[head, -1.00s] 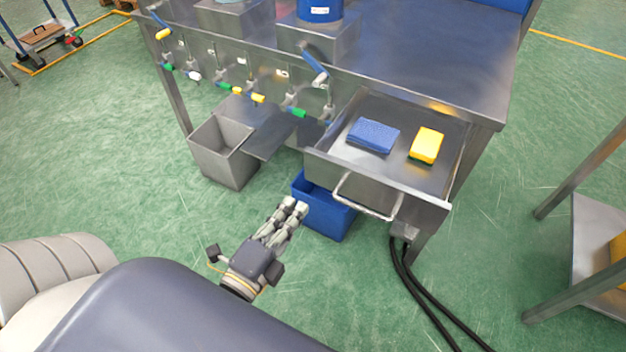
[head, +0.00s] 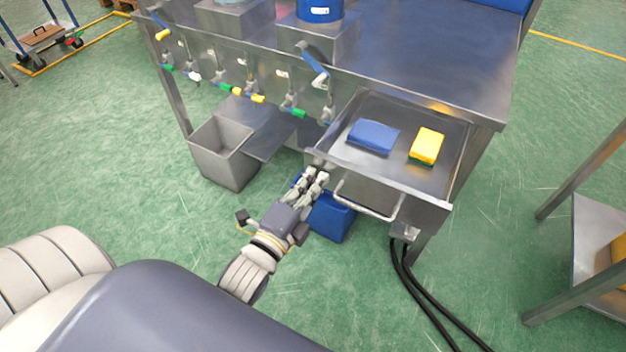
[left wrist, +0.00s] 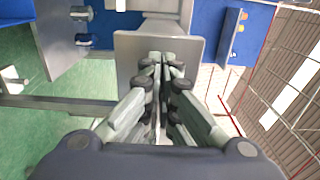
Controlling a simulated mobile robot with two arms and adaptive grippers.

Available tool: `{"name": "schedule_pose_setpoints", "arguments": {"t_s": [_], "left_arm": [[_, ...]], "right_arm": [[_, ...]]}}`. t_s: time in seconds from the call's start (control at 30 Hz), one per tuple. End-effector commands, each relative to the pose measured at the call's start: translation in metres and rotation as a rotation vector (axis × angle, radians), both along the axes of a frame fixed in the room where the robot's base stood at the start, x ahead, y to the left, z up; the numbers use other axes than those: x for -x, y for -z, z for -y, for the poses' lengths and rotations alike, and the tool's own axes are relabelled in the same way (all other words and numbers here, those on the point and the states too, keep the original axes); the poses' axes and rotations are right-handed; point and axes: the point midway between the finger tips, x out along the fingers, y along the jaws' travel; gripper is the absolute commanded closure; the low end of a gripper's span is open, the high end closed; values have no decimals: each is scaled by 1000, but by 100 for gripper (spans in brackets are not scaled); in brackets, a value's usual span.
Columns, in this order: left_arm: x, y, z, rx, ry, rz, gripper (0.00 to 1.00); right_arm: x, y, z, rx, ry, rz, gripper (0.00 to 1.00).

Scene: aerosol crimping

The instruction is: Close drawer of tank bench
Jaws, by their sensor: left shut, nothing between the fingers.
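The drawer (head: 428,184) of the steel tank bench (head: 440,80) is pulled out at the bench's right end. A blue cloth (head: 373,137) and a yellow sponge (head: 427,145) lie in it. Its bar handle (head: 372,210) is on the front panel. My left gripper (head: 319,176) is shut and empty, its fingertips at the left end of the drawer front, left of the handle. I cannot tell whether they touch. In the left wrist view the shut fingers (left wrist: 161,62) point at a grey metal panel (left wrist: 130,50). My right gripper is not in view.
A blue bin (head: 332,220) stands on the floor below the drawer, partly behind my left gripper. A grey bin (head: 222,155) stands to its left. Black cables (head: 412,285) run over the floor at the right. A steel shelf stand (head: 590,240) is farther right.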

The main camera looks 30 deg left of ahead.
Motion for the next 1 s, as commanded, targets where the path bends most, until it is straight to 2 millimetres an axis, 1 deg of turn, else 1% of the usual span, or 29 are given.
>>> {"name": "schedule_pose_setpoints", "arguments": {"t_s": [0.17,0.3,0.4,0.47,0.57,0.67,0.8,0.9,1.0], "left_arm": [[-1,0,0,0,0,0,100],[-8,-1,0,-1,0,1,100],[-19,-3,1,0,1,2,100],[-28,-3,1,-1,1,2,100],[-48,-4,2,-1,1,3,100],[-72,-4,2,-2,1,4,100],[-111,-3,4,-3,1,3,100],[-138,-2,5,-3,1,3,100],[-165,-1,6,-2,1,4,100]], "right_arm": [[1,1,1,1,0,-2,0],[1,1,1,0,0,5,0],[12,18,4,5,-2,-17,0],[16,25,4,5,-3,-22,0],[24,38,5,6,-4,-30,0],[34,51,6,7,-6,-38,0],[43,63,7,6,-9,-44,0],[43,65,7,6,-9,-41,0],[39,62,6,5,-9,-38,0]]}}
